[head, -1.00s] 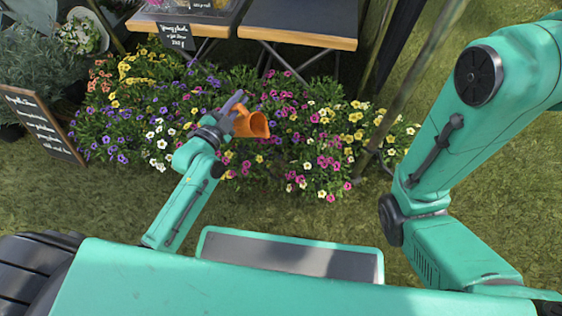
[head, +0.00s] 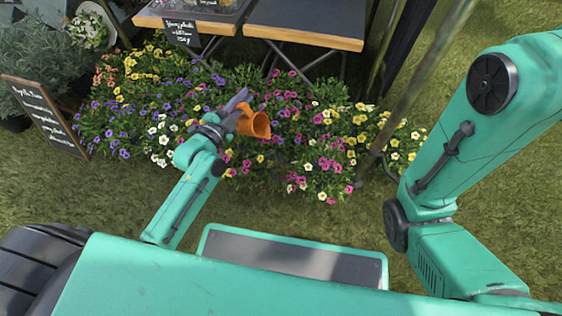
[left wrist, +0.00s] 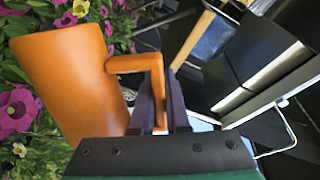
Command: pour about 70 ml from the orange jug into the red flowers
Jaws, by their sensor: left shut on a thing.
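The orange jug (head: 254,123) is held over the flower bed, tilted so its mouth faces right in the head view. My left gripper (head: 238,103) is shut on its handle. The left wrist view shows the jug (left wrist: 75,80) at the left, with its handle between the fingers of my left gripper (left wrist: 162,95). Magenta-red flowers (head: 328,166) lie to the right of and below the jug in the head view. No stream of water can be made out. The jug's contents are hidden. My right gripper is out of view; only its arm shows.
Yellow flowers (head: 360,137), purple flowers (head: 122,153) and white ones share the bed. A wooden table (head: 305,37) stands behind it. A slanted pole (head: 425,75) rises at the right, and a chalkboard sign (head: 42,112) stands left. Open grass lies in front.

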